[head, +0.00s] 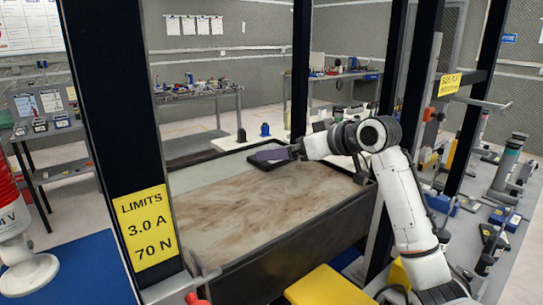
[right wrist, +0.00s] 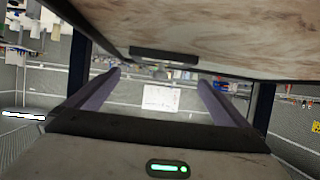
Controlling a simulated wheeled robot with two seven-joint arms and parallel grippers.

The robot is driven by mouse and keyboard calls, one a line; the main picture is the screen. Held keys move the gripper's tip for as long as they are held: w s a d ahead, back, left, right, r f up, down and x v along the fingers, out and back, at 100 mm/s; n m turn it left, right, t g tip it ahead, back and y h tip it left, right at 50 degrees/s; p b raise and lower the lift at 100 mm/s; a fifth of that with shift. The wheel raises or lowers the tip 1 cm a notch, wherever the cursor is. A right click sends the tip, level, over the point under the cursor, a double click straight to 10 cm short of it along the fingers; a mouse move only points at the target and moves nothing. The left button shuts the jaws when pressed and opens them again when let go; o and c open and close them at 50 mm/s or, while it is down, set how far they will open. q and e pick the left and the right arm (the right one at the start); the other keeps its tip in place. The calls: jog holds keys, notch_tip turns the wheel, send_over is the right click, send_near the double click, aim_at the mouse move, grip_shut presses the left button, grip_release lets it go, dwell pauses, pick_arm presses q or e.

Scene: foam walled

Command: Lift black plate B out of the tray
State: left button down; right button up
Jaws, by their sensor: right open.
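A black tray (head: 263,168) sits at the far edge of the marbled surface in the head view. It also shows almost edge-on in the right wrist view (right wrist: 178,55), where the marbled surface is at the top of the picture. I cannot make out black plate B separately from the dark tray. My left gripper is out of view.
The marbled surface (head: 235,205) is bare in front of the tray, inside a dark-walled trough (head: 300,245). Black posts (head: 120,130) stand around it. A blue bottle (head: 265,130) and a dark one stand on a pale ledge behind. A yellow block (head: 328,287) is at the front.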

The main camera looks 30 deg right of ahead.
jog(key=p+x, duration=0.1)
jog(key=x, duration=0.5)
jog(key=shift+w+a+f, duration=0.1)
jog(key=shift+f, duration=0.15)
jog(key=shift+c, duration=0.4)
jog(key=c, duration=1.4)
jog(key=shift+r, duration=0.25)
jog(key=c, duration=0.4)
jog(key=shift+o, duration=0.2)
jog(key=shift+r, duration=0.1)
